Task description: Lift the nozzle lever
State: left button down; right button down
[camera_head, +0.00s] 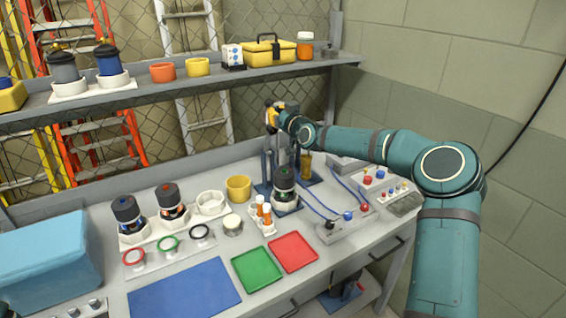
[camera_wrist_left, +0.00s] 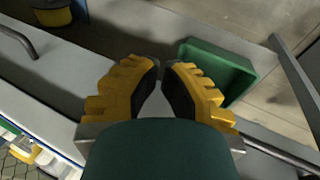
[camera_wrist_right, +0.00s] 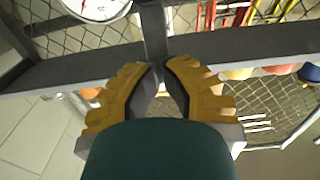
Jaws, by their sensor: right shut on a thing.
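A dark blue stand (camera_head: 268,168) rises at the back right of the bench. A black-capped canister (camera_head: 284,182) stands upright at its foot. My right gripper (camera_head: 274,112) is at the top of this stand, shut on what appears to be the nozzle lever; the held part is mostly hidden by the fingers and arm. In the right wrist view, the yellow fingers (camera_wrist_right: 161,68) are close together with a narrow gap. My left gripper shows in the left wrist view (camera_wrist_left: 162,66), its fingertips almost together with nothing visible between them, over the bench front and floor.
A shelf (camera_head: 180,88) with pots and a yellow toolbox (camera_head: 268,52) runs behind the stand. Two more canisters (camera_head: 127,213) (camera_head: 171,203), a yellow cup (camera_head: 238,188) and a control box (camera_head: 345,228) with blue cables crowd the bench. The green tray (camera_head: 257,268) and red tray (camera_head: 293,252) are empty.

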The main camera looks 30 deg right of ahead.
aim_at(271, 105)
jog(key=shift+w+a+r, duration=0.1)
jog(key=shift+w+r, duration=0.1)
jog(key=shift+w, duration=0.8)
jog(key=shift+w+a+r, duration=0.1)
jog(key=shift+w+r, duration=0.05)
jog(key=shift+w, duration=0.85)
jog(key=shift+s, duration=0.25)
jog(key=s+b, duration=0.6)
jog(key=shift+s+d+b, duration=0.3)
